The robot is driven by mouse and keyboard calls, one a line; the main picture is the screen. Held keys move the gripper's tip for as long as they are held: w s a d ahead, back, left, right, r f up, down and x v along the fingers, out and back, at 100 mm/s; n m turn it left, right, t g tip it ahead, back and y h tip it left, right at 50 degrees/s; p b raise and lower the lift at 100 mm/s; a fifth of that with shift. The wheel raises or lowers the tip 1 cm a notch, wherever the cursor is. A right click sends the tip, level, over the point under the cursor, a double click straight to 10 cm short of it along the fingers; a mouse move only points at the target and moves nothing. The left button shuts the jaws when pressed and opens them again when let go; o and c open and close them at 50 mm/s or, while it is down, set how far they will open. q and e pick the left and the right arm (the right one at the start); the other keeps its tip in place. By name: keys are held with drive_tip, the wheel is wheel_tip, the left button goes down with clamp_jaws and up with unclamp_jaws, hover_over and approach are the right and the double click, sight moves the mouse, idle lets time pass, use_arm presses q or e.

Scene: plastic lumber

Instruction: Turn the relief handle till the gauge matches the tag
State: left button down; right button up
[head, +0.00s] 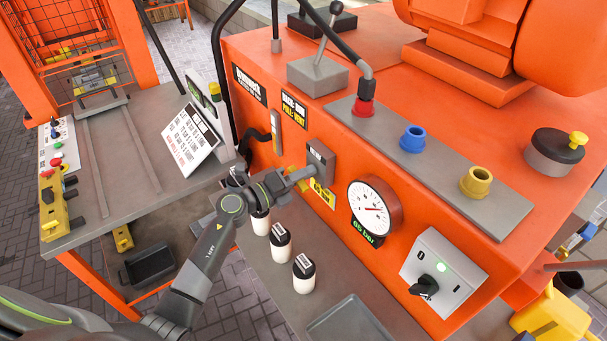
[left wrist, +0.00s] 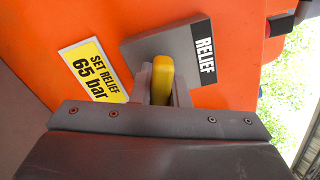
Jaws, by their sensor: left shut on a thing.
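My left gripper (head: 303,178) is at the front of the orange machine, in front of the grey relief plate (head: 321,156). In the left wrist view its fingers are shut on the yellow relief handle (left wrist: 163,72), which stands out from the plate marked RELIEF (left wrist: 204,57). The yellow and white tag (left wrist: 92,70) beside the plate reads SET RELIEF 65 bar; in the head view the gripper partly covers it. The round gauge (head: 372,204) is right of the handle. Its green digital readout (head: 368,232) shows bar, but its number is too small to read surely. My right gripper is not in view.
Several white bottles with dark caps (head: 280,240) stand on the shelf below the gripper. A switch box (head: 441,272) with a black knob is at the right. Red, blue (head: 412,139) and yellow ports line the machine's top. A sign (head: 190,138) stands on the left table.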

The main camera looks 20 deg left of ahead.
use_arm(q)
drive_tip(key=c, duration=1.4)
unclamp_jaws()
drive_tip(key=b+v, duration=0.5)
drive_tip(key=v, duration=1.2)
drive_tip(key=shift+s, duration=0.2)
drive_tip(key=shift+a+f, duration=0.1)
drive_tip(key=shift+a, duration=0.1)
